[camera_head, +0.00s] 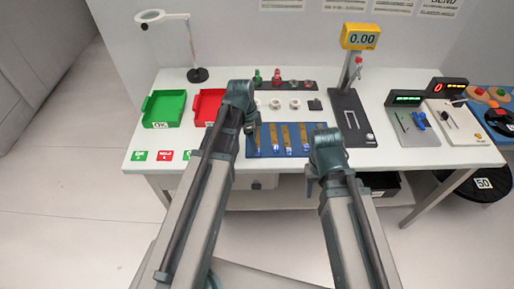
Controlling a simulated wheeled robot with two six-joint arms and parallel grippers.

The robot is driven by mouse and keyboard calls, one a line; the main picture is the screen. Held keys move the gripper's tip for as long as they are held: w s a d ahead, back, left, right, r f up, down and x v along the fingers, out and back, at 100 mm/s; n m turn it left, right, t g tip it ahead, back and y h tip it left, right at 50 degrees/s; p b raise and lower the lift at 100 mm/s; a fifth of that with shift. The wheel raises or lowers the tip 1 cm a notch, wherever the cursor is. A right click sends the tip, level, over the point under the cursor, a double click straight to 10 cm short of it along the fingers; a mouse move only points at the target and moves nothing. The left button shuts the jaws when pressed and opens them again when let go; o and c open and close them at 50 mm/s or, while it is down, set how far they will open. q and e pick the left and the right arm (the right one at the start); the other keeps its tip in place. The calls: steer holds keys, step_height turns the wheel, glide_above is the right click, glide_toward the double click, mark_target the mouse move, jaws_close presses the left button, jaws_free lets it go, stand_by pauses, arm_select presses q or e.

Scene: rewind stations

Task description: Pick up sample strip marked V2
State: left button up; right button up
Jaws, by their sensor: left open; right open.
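Several yellow-brown sample strips (287,137) stand in a row on a blue board (265,153) on the white table. Small labels show at their lower ends, but they are too small to read, so I cannot tell which strip is V2. My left gripper (251,127) is open and empty at the upper left corner of the board, beside the leftmost strip. My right gripper (311,187) is open and empty at the front edge of the table, below the board's right end. My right arm hides part of the board's right side.
A green tray (164,123) and a red tray (206,122) stand at the left, the red one partly behind my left arm. White rings (276,104) lie behind the board. A black stand with a yellow display (360,37) is at the right. Bare white table (139,140) shows front left.

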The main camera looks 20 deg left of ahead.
arm_select(q)
steer(key=f+b, duration=0.2)
steer(key=d+f+b, duration=0.1)
steer(key=f+b, duration=0.1)
steer(key=shift+w+f, duration=0.2)
steer(key=shift+f, duration=0.15)
steer(key=shift+r, duration=0.1)
steer(key=shift+c, duration=0.3)
jaws_close()
